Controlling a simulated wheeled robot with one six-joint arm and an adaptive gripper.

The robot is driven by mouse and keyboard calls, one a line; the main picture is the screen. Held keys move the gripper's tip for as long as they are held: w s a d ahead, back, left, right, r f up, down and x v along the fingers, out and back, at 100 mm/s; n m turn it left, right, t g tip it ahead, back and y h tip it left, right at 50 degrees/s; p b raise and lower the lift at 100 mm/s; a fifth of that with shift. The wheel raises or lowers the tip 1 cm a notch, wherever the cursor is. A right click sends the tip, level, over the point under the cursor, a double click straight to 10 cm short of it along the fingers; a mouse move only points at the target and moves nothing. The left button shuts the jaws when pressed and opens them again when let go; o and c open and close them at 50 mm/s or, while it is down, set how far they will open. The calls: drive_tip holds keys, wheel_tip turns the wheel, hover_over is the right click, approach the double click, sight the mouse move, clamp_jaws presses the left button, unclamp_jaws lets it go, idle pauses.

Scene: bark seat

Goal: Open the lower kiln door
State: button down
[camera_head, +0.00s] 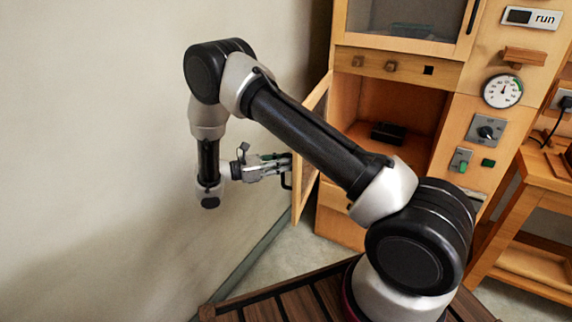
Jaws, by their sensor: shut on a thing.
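The wooden kiln cabinet (449,108) stands at the upper right. Its lower door (309,192) is swung out to the left on its left side, seen nearly edge-on, and the lower compartment (411,103) is open to view. A dark handle (286,181) shows on the door's outer face. My gripper (284,163) reaches the door from the left and is shut on the handle. The fingertips are small in the picture. My own arm covers part of the compartment and the cabinet's lower front.
A dark block (388,133) lies inside the compartment. An upper glass door (405,17) is shut above. A gauge (502,91) and a knob panel (486,131) are on the right. A wooden side table (536,210) stands at the right. The plain wall (90,150) is close behind my gripper.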

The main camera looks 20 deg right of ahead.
drive_tip(key=c, duration=1.5)
unclamp_jaws()
drive_tip(key=shift+a, duration=0.1)
drive_tip(key=a, duration=0.7)
drive_tip(key=shift+w+a, duration=0.2)
drive_tip(key=shift+a, duration=0.05)
